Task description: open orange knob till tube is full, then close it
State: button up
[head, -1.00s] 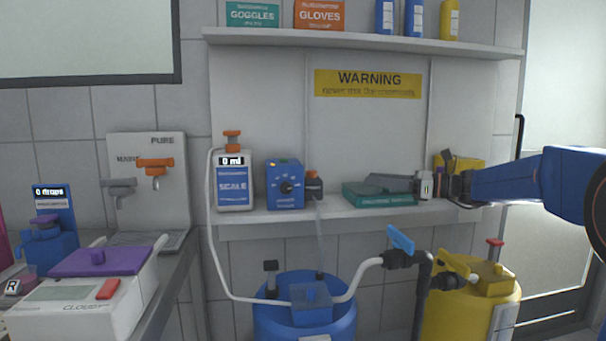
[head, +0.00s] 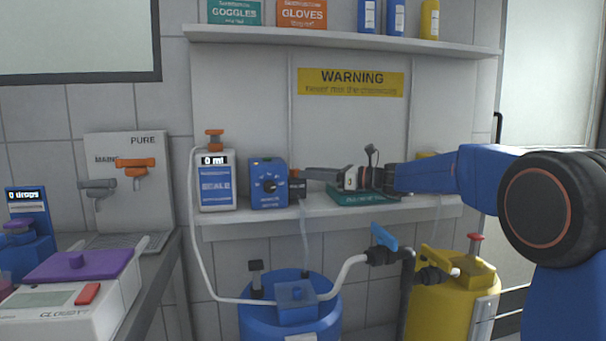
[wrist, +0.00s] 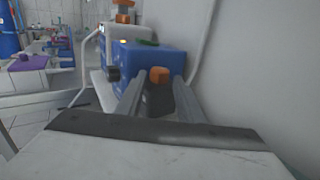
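A small dark bottle-like part (head: 297,190) with an orange knob on top stands at the right side of a blue dial box (head: 268,184) on the shelf. My gripper (head: 311,174) reaches in from the right at its height. In the wrist view the orange knob (wrist: 159,75) shows between and just beyond my two open fingers (wrist: 156,88); contact cannot be told. Another orange knob (head: 214,133) tops the white scale unit (head: 217,185), whose display reads 0 ml. An orange tap (head: 136,167) is on the PURE panel. A thin clear tube (head: 304,230) hangs below the dark part.
The blue barrel (head: 262,323) and yellow barrel (head: 425,310) stand below. A white hose (head: 197,240) runs down from the scale. The wall behind is close; an upper shelf (head: 340,40) is overhead.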

aim_at(295, 173)
jog(key=shift+x, duration=1.45)
jog(key=c, duration=0.8)
jog(key=shift+s+t, duration=0.1)
jog(key=shift+t, duration=0.2)
jog(key=shift+s+a+r+m+t+h, duration=0.1)
jog(key=shift+m+t+h, duration=0.25)
jog(key=shift+m+t, duration=0.2)
jog(key=shift+s+a+m+t+h, duration=0.1)
jog(key=shift+s+m+t+h, duration=0.05)
jog(key=shift+m+t+h, duration=0.3)
jog(key=shift+s+a+m+t+h, duration=0.1)
jog(key=shift+m+t+h, duration=0.7)
jog(key=shift+t, duration=0.35)
jog(key=shift+s+a+m+t+h, duration=0.1)
jog(key=shift+m+t+h, duration=0.5)
jog(key=shift+m+t, duration=0.45)
jog(key=shift+t+h, duration=0.4)
